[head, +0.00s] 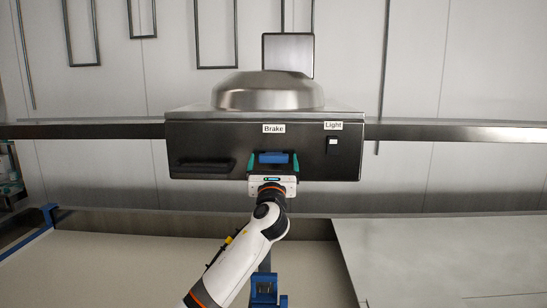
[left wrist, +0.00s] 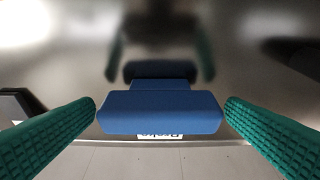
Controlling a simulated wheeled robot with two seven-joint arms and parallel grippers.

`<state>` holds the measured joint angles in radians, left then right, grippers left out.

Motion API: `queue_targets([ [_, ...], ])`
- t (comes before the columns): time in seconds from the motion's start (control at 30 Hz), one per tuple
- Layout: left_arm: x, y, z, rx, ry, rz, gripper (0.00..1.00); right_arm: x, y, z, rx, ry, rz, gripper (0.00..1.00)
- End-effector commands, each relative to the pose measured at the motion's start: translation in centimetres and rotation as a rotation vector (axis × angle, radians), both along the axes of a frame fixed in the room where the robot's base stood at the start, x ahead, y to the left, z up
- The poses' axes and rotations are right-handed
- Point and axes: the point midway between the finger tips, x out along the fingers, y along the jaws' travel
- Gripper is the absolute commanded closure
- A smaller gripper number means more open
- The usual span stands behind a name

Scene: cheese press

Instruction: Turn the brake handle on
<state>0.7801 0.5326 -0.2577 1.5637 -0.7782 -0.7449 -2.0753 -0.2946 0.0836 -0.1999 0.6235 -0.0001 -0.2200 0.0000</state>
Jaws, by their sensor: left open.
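The blue brake handle (head: 273,158) sits on the front of a dark metal control box (head: 220,145), below the "Brake" label (head: 274,128). My left gripper (head: 273,163) is at the handle, open, with one green finger on each side of it. In the left wrist view the handle (left wrist: 160,112) lies level between the two fingers, with a gap to each. The handle partly covers the label (left wrist: 160,136) in that view. My right gripper is not in view.
A light switch (head: 332,146) is on the box to the right of the handle, and a black grip (head: 205,166) is to the left. A metal rail (head: 440,132) runs out from both sides of the box. A pale vat surface (head: 120,265) lies below.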

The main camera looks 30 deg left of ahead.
Motion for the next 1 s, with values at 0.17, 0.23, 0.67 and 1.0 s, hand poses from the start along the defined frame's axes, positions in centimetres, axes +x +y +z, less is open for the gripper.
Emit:
queue_targets([
  [0.17,0.37,0.19,0.16,-0.001,-0.001,-0.002,0.05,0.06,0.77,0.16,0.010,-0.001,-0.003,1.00],
  [0.23,0.36,0.19,0.15,-0.001,-0.001,-0.002,0.05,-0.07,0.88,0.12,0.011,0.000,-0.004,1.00],
  [0.67,0.33,0.17,0.12,0.000,0.000,-0.001,0.50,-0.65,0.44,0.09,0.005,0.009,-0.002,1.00],
  [1.0,0.36,0.10,-0.06,-0.065,-0.039,-0.001,0.50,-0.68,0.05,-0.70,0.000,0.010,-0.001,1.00],
])
